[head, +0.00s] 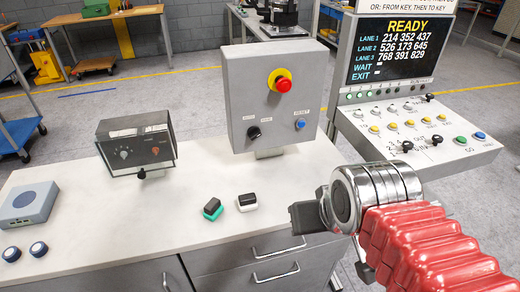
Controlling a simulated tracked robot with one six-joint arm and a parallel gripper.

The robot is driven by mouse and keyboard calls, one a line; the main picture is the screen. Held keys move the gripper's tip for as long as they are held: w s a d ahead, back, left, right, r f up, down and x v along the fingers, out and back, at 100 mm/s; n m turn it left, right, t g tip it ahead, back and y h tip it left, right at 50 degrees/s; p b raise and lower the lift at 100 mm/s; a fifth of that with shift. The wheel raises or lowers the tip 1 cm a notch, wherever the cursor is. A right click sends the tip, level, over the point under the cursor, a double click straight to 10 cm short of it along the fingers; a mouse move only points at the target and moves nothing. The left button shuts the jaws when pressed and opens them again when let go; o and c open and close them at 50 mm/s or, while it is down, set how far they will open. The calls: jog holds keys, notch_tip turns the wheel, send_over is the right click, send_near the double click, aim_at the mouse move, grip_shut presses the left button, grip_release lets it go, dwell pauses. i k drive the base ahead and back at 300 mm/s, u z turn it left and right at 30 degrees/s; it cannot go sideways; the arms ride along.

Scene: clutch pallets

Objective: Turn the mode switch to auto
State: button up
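The grey control box (240,85) stands upright at the back of the white bench. On its front a black rotary knob (254,132) sits at lower left and looks like the mode switch; its small label is too blurred to read, and its setting is unclear. A red mushroom button on a yellow ring (283,84) is above, and a blue button (300,124) is at lower right. My gripper (300,217) is at the bench's right side, below and right of the box, apart from it. Its dark fingers point left; their opening does not show.
A dark box with knobs (113,153) stands left on the bench (150,220). A green-based block (212,209) and a black-and-white block (247,202) lie before the control box. A grey-blue unit (28,206) is far left. A console (465,155) with several buttons stands right.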

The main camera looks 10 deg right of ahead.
aim_at(255, 132)
jog(key=k, duration=0.85)
jog(key=u, duration=1.4)
jog(key=i, duration=0.9)
jog(key=z, duration=0.6)
